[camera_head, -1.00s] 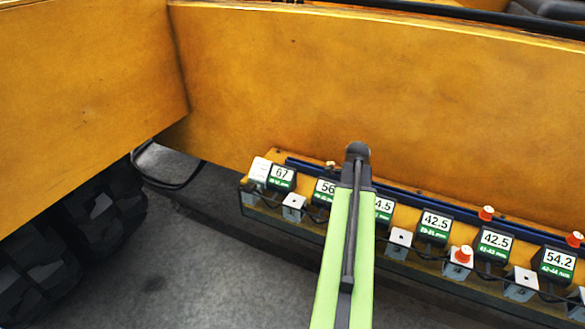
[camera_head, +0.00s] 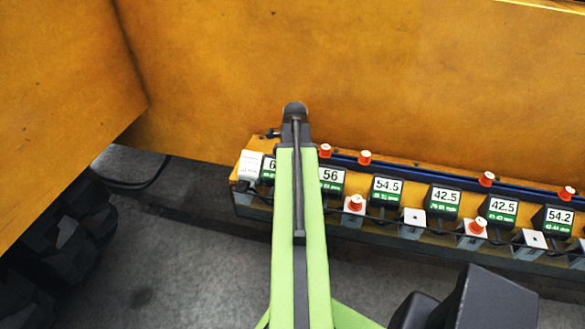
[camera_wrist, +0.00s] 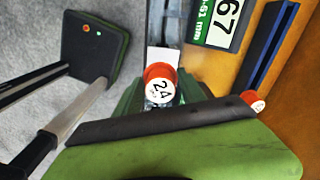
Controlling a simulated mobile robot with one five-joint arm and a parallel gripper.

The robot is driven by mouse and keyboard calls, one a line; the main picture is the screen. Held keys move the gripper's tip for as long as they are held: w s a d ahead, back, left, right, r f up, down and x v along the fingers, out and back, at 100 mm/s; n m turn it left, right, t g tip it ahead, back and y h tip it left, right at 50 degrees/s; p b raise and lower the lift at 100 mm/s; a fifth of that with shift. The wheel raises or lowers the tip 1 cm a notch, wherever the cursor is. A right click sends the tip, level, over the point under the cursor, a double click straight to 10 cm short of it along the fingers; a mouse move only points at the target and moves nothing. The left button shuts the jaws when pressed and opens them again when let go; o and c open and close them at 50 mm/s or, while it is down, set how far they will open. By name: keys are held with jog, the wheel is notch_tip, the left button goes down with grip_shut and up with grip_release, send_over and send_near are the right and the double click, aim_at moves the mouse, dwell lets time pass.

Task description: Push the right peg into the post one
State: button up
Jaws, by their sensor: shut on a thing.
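In the wrist view a peg with an orange-red rim and a white top marked 24 (camera_wrist: 158,88) stands between the green jaws of my gripper (camera_wrist: 155,104), which is shut on it. A white block (camera_wrist: 163,57) shows just beyond the peg, near the display reading 67 (camera_wrist: 229,20). The peg's lower end is hidden, so I cannot tell whether it is in a hole. In the head view my arm covers the gripper, the held peg and part of the 67 display (camera_head: 268,166) at the row's left end.
Red pegs stand in the block by the 56 display (camera_head: 354,204) and in a block farther right (camera_head: 475,228). Other red pegs (camera_head: 365,157) stand along the back ledge. An orange wall (camera_head: 420,80) rises behind. Grey floor (camera_head: 180,260) is open in front.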

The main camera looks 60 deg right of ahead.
jog(key=shift+s+d, duration=0.15)
jog(key=shift+s, duration=0.05)
jog(key=shift+f, duration=0.1)
notch_tip(320, 180, down, 6)
jog(key=b, duration=0.5)
jog(key=shift+s+r+b, duration=0.1)
jog(key=shift+r+b, duration=0.1)
jog(key=shift+b, duration=0.2)
jog(key=shift+f+b, duration=1.85)
dwell(0.5)
jog(key=o, duration=1.5)
jog(key=shift+r, duration=0.1)
jog(key=shift+c, duration=0.2)
notch_tip(320, 180, up, 18)
jog(key=p, duration=1.7)
jog(key=shift+d+f+p, duration=0.1)
jog(key=shift+f+p, duration=0.1)
jog(key=shift+p, duration=0.2)
